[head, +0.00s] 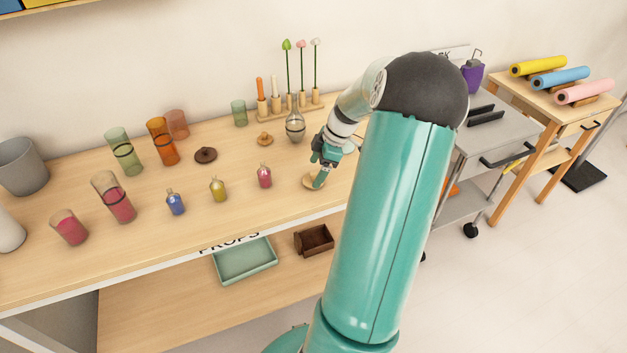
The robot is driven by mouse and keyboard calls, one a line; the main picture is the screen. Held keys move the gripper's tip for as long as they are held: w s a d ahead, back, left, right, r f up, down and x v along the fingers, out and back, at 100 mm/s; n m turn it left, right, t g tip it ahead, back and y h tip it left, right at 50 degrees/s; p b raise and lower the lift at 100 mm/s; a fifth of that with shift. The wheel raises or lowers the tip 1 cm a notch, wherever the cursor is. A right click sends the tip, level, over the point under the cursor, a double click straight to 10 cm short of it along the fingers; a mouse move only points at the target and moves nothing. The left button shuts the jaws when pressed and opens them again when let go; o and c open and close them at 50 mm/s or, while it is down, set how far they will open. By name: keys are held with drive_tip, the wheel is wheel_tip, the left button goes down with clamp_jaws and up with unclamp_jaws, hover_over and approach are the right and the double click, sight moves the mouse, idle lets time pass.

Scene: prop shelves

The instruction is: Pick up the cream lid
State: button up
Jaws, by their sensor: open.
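A pale cream-tan round lid (309,183) lies flat on the wooden shelf top, near its front edge. The fingers hide part of the lid's middle and right side.
Tumblers and small bottles fill the left side.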

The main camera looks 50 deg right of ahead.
sight(314, 173)
drive_tip(key=shift+x, duration=1.5)
drive_tip(key=c, duration=1.1)
drive_tip(key=shift+o, duration=0.2)
